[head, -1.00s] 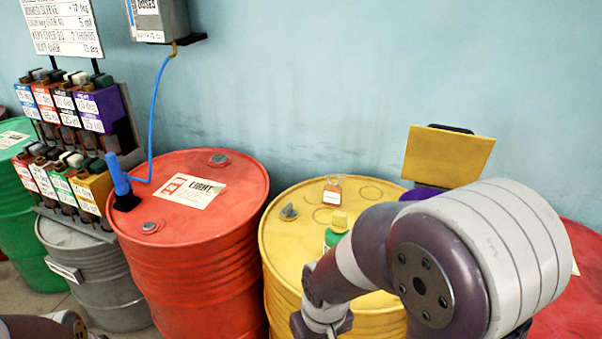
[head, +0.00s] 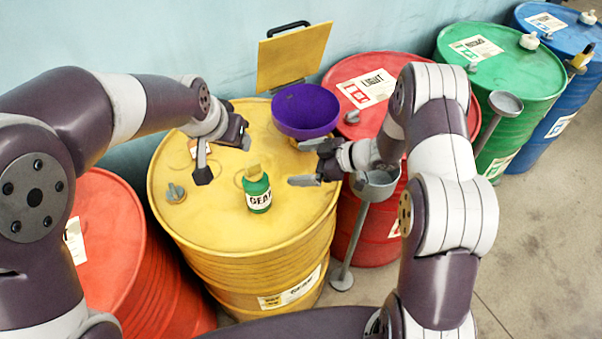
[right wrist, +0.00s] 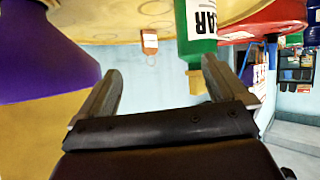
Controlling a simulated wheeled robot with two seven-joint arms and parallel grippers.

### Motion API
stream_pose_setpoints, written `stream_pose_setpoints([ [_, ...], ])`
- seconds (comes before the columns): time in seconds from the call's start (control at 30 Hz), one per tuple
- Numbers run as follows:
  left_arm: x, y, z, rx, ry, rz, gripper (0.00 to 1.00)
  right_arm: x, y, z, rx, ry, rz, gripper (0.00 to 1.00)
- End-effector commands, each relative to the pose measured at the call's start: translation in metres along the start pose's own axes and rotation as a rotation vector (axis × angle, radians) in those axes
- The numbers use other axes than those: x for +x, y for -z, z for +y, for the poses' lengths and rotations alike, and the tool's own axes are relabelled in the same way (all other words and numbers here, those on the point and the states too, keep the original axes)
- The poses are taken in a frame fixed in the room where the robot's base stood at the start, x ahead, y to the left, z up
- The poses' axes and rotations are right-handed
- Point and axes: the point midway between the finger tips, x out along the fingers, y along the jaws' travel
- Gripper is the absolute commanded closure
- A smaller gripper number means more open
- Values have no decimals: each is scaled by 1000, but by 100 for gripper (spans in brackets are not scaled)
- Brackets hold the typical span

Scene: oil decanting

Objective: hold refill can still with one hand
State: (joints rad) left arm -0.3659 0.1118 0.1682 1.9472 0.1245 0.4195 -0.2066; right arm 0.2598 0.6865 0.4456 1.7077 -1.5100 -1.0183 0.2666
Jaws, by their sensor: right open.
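The refill can is a small green can (head: 258,196) with a GEAR label and a tan cap, upright on the yellow drum (head: 215,225). My right gripper (head: 312,163) is open and empty, to the right of the can with its fingers pointing toward it. In the right wrist view, which is upside down, the can (right wrist: 196,45) lies beyond the fingertips, nearer the right-hand finger, with no clear contact. My left gripper (head: 222,160) hovers over the drum, behind and left of the can; its fingers look apart and empty.
A purple funnel (head: 304,108) sits at the drum's back right, before a yellow panel (head: 293,55). A grey plug (head: 176,192) is at left. Red drums flank it; a grey cup stand (head: 345,250) is at right.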

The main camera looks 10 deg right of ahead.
Motion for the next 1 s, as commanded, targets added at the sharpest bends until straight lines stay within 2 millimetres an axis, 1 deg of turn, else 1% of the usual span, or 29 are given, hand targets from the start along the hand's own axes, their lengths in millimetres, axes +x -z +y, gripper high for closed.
stream_pose_setpoints([
  [0.03, 0, 0, 0, 0, 0, 0, 57, 2, -5, -11, -6, 67, 44, 0],
  [0.1, 0, 0, 0, 0, 0, 0, 57, 2, -8, -24, -11, 144, 92, 0],
  [0.2, 0, 0, 0, 0, 0, 0, 57, 6, -9, -34, -14, 195, 121, 0],
  [0.27, 0, 0, 0, 0, 0, 0, 57, 13, -8, -37, -15, 203, 125, 0],
  [0.37, 0, 0, 0, 0, 0, 0, 57, 34, -5, -42, -17, 203, 123, 0],
  [0.5, 0, 0, 0, 0, 0, 0, 57, 69, -1, -49, -18, 203, 123, 0],
  [0.6, 0, 0, 0, 0, 0, 0, 57, 91, 2, -53, -19, 201, 123, 0],
  [0.7, 0, 0, 0, 0, 0, 0, 57, 108, 4, -56, -18, 199, 123, 0],
  [0.83, 0, 0, 0, 0, 0, 0, 57, 120, 6, -58, -18, 197, 122, 0],
  [1.0, 0, 0, 0, 0, 0, 0, 57, 124, 6, -58, -17, 195, 122, 0],
])
